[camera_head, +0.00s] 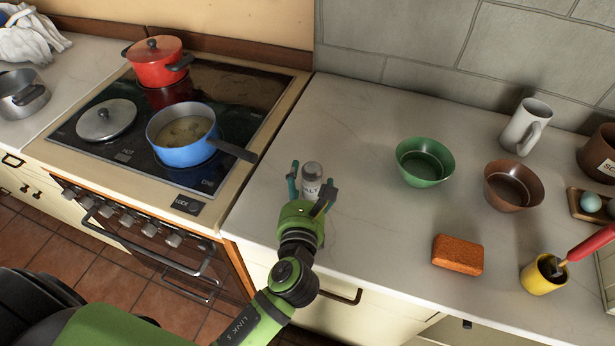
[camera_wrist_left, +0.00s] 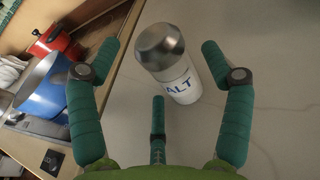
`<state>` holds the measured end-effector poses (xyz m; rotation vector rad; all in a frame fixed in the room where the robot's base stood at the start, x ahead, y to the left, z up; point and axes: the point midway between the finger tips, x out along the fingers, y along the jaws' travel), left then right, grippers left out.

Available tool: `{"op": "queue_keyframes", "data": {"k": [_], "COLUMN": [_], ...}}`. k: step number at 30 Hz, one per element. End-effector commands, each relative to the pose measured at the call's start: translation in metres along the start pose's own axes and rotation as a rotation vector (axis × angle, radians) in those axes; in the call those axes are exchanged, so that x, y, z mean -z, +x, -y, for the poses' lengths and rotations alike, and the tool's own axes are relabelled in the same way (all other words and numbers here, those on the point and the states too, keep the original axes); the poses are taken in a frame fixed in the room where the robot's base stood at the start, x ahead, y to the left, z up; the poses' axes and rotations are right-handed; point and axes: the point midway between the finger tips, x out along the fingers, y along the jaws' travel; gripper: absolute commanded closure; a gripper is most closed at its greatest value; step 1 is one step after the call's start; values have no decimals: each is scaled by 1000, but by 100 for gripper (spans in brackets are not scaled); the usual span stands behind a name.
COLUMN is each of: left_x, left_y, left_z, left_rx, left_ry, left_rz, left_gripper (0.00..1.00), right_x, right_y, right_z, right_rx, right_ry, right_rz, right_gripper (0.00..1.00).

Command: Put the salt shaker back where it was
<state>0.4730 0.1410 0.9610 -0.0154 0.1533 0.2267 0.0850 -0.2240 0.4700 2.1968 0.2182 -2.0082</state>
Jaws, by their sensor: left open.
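The salt shaker (camera_head: 311,172) is white with a grey metal top and stands upright on the pale counter, just right of the stove. My left gripper (camera_head: 312,186) is open, with its fingers on either side of the shaker. In the left wrist view the shaker (camera_wrist_left: 180,85) stands between the spread green fingers of the left gripper (camera_wrist_left: 163,75), with a gap on both sides and part of its lettering visible. My right gripper is in neither view.
A blue pot (camera_head: 184,140) with food sits on the stove (camera_head: 230,95), its handle pointing toward the counter. A red pot (camera_head: 157,62) and a lid (camera_head: 105,120) are also there. Green bowl (camera_head: 424,163), brown bowl (camera_head: 511,187) and sponge (camera_head: 457,255) stand right; counter between is clear.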

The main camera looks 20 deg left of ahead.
Motion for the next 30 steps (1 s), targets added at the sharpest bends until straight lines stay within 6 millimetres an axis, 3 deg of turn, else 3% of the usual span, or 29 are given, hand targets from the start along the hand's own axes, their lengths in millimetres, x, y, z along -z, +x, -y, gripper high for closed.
{"op": "queue_keyframes", "data": {"k": [6, 13, 18, 30], "left_x": [3, 2, 0, 1], "left_y": [-50, -87, -97, -98], "left_z": [0, 0, 0, 0], "left_rx": [2, 1, 0, 2], "left_ry": [-1, -1, -1, -3], "left_rz": [-3, -1, 1, -2], "left_gripper": [20, 20, 20, 20], "right_x": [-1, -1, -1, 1], "right_y": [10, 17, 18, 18], "right_z": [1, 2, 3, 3], "right_rx": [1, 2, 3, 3], "right_ry": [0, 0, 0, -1], "right_rz": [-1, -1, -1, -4], "right_gripper": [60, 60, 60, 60]}}
